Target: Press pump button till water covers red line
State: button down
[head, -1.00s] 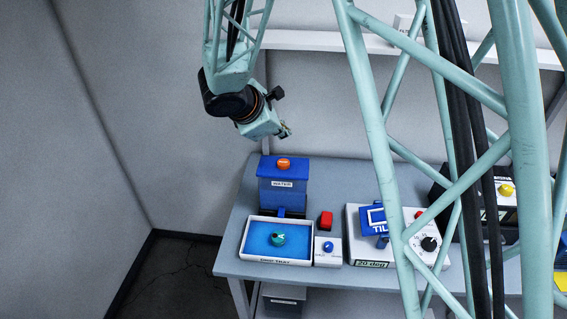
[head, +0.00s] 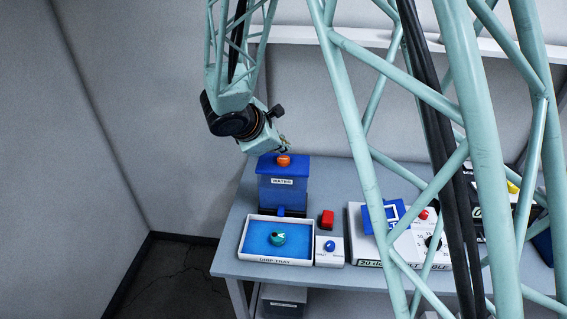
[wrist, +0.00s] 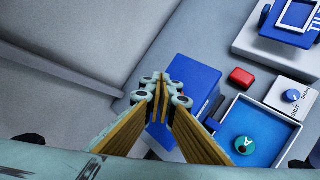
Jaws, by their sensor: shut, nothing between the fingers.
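A blue water tank (head: 283,190) labelled WATER stands at the back left of the table, with an orange button (head: 283,160) on its lid. In the wrist view the tank (wrist: 188,88) lies below and beside my fingers; the orange button is hidden there. My gripper (head: 284,145) is shut and empty, pointing down just above the orange button; I cannot tell whether they touch. Its shut fingertips show in the wrist view (wrist: 160,86). A white-rimmed drip tray (head: 243,240) with a blue floor is in front of the tank, holding a round teal piece (head: 277,238). I cannot make out a red line.
A red block (head: 327,219) and a white box with a blue knob (head: 329,246) sit right of the tray. A white tilt table unit (head: 372,263) with a blue plate is further right. My arm's lattice hides much of the right side. A wall is left of the table.

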aim_at(284, 160)
jog(key=shift+f+b, duration=0.55)
jog(key=shift+f, duration=0.2)
jog(key=shift+f+b, duration=1.2)
jog(key=shift+b, duration=0.4)
dwell(3.0)
jog(key=shift+r, duration=0.25)
jog(key=shift+r+p, duration=0.55)
jog(key=shift+r, duration=0.35)
dwell(0.3)
jog(key=shift+r+p, duration=1.4)
jog(key=shift+r, duration=1.15)
